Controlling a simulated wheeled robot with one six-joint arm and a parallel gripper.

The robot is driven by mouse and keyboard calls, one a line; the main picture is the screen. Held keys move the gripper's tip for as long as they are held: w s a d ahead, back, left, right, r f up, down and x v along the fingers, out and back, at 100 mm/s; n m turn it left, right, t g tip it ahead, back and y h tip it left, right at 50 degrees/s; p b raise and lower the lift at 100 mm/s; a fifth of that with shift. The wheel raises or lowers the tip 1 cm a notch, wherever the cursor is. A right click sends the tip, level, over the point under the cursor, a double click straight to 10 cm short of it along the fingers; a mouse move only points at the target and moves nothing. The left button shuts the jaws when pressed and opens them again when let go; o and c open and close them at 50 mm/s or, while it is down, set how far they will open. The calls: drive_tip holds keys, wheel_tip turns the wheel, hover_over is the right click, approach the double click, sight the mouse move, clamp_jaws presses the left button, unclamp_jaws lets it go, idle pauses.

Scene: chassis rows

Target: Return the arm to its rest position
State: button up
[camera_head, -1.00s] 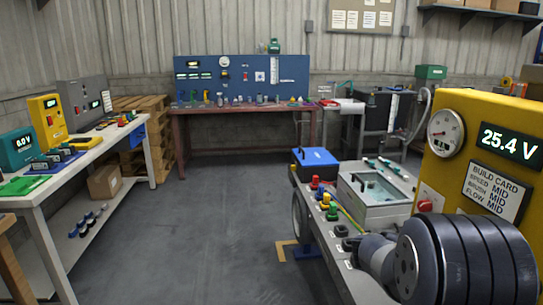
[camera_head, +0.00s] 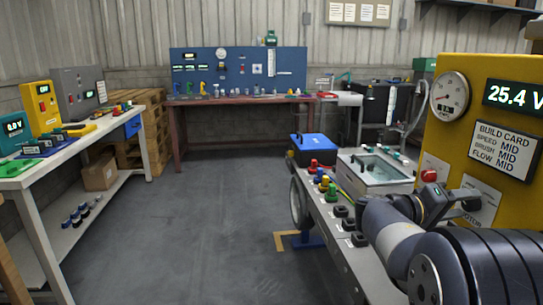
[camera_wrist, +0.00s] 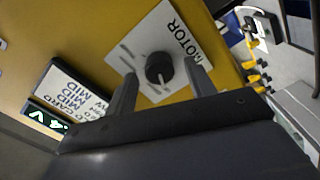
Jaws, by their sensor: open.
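My arm reaches up from the lower right of the head view. My gripper (camera_head: 472,199) is beside the front of the yellow panel (camera_head: 452,150), by the white MOTOR plate (camera_head: 485,212). In the wrist view my gripper (camera_wrist: 160,74) is open, with its two dark fingers pointing at the MOTOR plate (camera_wrist: 180,42). A round black knob (camera_wrist: 159,68) on that plate shows between the fingertips. I cannot tell whether the fingers touch it. Nothing is held.
The yellow panel carries a round gauge (camera_head: 449,92), a 25.4 V display (camera_head: 515,96) and a build card (camera_head: 504,149). A grey bench (camera_head: 345,250) with coloured knobs and a clear-lidded box (camera_head: 374,171) stands left of my arm. The middle floor (camera_head: 205,230) is clear.

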drive_tip(key=m+b, duration=0.1)
drive_tip(key=m, duration=0.3)
drive_tip(key=shift+m+b, duration=0.35)
drive_tip(key=shift+m, duration=1.75)
